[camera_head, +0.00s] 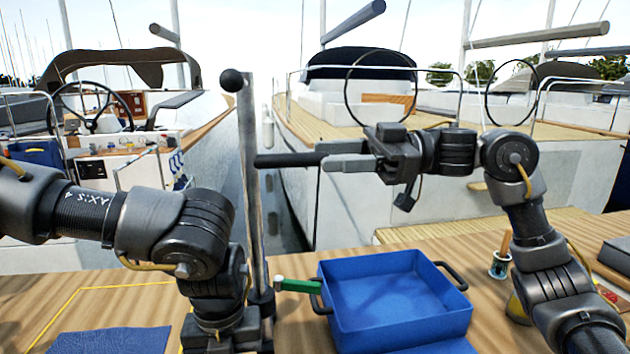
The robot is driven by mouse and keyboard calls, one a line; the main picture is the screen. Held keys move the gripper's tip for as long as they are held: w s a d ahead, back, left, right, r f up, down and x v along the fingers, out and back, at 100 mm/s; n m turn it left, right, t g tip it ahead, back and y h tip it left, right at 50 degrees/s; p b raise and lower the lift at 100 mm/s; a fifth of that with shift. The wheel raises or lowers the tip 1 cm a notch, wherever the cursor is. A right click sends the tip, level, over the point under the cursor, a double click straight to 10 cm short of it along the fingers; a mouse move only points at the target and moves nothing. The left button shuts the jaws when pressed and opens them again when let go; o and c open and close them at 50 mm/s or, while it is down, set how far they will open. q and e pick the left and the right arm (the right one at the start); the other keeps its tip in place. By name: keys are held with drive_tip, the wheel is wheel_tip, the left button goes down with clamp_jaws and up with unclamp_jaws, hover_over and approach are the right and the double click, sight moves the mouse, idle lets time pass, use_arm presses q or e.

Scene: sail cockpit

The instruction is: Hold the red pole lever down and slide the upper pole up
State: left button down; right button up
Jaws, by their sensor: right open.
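The upright metal pole (248,190) stands left of centre, with a black ball (232,80) on top and a dark collar (262,300) low down. A black horizontal bar (285,159) runs right from the pole's upper part. My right gripper (322,155) is open at the bar's right end, its grey fingers pointing left; whether they touch the bar is unclear. My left gripper (228,340) points down beside the pole's foot. Its fingertips are hidden or below the picture. I cannot make out the red lever; the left arm covers much of that area.
A blue tray (398,334) with black handles stands right of the pole on the wooden deck (125,285). A green-handled item (300,286) lies between them. A small cup (500,265) with a wooden handle stands at the right. Boats and water are behind.

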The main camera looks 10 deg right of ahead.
drive_tip(key=d, duration=0.8)
drive_tip(key=shift+d, duration=0.15)
drive_tip(key=shift+r, duration=0.1)
use_arm(q)
wheel_tip(320, 180, up, 8)
drive_tip(key=p, duration=0.6)
use_arm(e)
wheel_tip(320, 180, up, 6)
drive_tip(key=shift+f, duration=0.1)
